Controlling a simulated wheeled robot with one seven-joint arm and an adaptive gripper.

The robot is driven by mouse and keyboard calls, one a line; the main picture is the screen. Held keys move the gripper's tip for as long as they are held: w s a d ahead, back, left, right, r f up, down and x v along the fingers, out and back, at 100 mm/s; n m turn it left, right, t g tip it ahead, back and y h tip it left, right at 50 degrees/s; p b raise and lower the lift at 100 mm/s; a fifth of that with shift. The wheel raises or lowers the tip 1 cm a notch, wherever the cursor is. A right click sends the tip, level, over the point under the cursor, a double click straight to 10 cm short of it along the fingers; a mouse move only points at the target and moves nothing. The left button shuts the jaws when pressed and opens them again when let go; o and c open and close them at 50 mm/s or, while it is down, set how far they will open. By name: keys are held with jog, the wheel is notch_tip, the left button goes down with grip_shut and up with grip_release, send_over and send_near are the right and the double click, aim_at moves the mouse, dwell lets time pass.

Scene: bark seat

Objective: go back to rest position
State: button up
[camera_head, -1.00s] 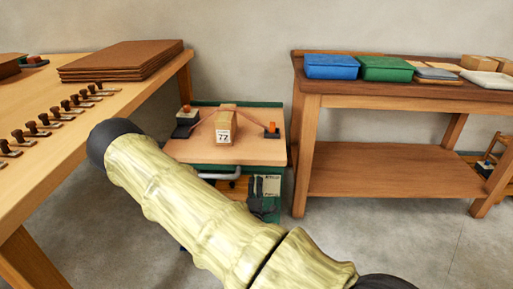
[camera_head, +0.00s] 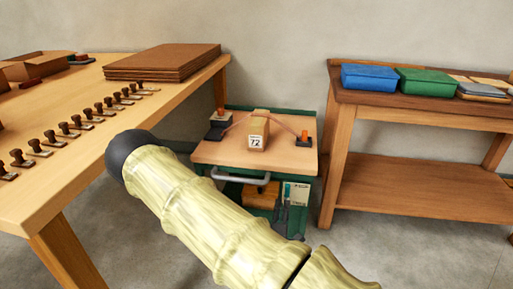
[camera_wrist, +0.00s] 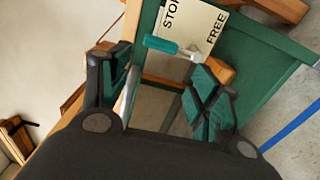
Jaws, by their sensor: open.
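My gripper (camera_wrist: 165,92) shows in the wrist view with its two green-padded fingers spread apart, open and with nothing between them. Beyond it is the green side of a small cart, with a pale sign and a teal-handled tool partly covered by the fingers. In the head view my bark-textured arm reaches up from the bottom toward the left table, and the gripper itself cannot be seen there. The green cart (camera_head: 215,152) stands beyond my arm, with a block labelled 72 (camera_head: 259,133) on its wooden top.
A long wooden table (camera_head: 75,165) on the left holds a row of stamps (camera_head: 75,126) and stacked brown sheets (camera_head: 165,62). A wooden bench (camera_head: 430,185) on the right carries a blue box (camera_head: 382,78) and a green box (camera_head: 430,82). Grey floor is clear at lower right.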

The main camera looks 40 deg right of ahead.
jog(key=s+a+f+m+g+y, duration=0.35)
jog(key=s+a+f, duration=0.2)
jog(key=f, duration=0.35)
jog(key=s+a+f+m+g+y, duration=0.2)
jog(key=s+a+f+y, duration=0.2)
jog(key=a+f, duration=0.3)
jog(key=s+a+f+m+g+y, duration=0.1)
jog(key=s+a+f+g+y, duration=0.2)
jog(key=s+a, duration=0.5)
jog(key=s+a+f+m+g+y, duration=0.25)
jog(key=s+a+y, duration=0.2)
jog(key=a, duration=0.65)
notch_tip(320, 180, up, 26)
jog(key=p, duration=2.6)
jog(key=shift+s+d+n+h, duration=0.3)
jog(key=shift+s+n+h, duration=0.05)
jog(key=shift+n+h, duration=0.05)
